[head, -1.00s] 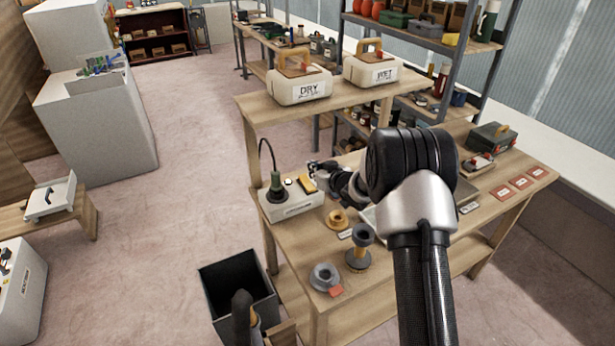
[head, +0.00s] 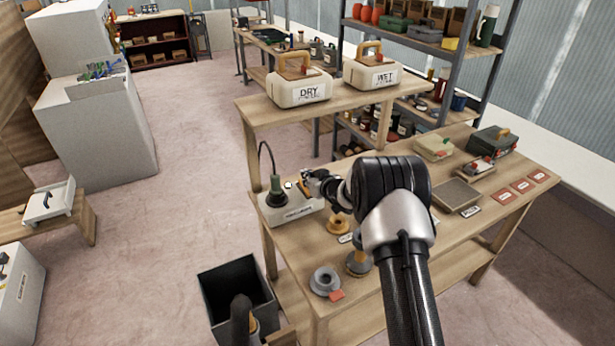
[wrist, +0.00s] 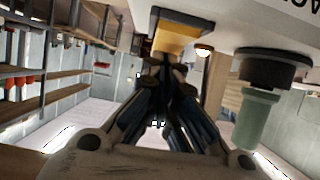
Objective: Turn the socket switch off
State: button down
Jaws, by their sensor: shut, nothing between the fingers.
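The socket box (head: 290,208) is a pale unit on the left end of the workbench. A green plug (head: 275,190) with a black cord stands in it, and shows upside down in the wrist view (wrist: 258,110). My gripper (head: 306,184) is shut and empty, over the switch end of the box. Its fingertips (wrist: 166,62) are right at the switch's edge in the wrist view; I cannot tell if they touch. In the head view my gripper hides the switch.
A yellow spool (head: 338,223) and a grey ring (head: 325,280) lie near the box. DRY (head: 300,90) and WET (head: 372,73) cases stand on the raised shelf behind. A dark bin (head: 237,280) is on the floor at the bench's left end.

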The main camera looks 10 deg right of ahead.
jog(key=g+p, duration=0.1)
jog(key=p, duration=0.2)
jog(key=shift+w+a, duration=0.1)
jog(key=shift+w, duration=0.2)
jog(key=shift+w+f, duration=0.15)
jog(key=shift+f, duration=0.15)
jog(key=shift+s, duration=0.2)
jog(key=shift+s+d, duration=0.25)
jog(key=shift+s, duration=0.4)
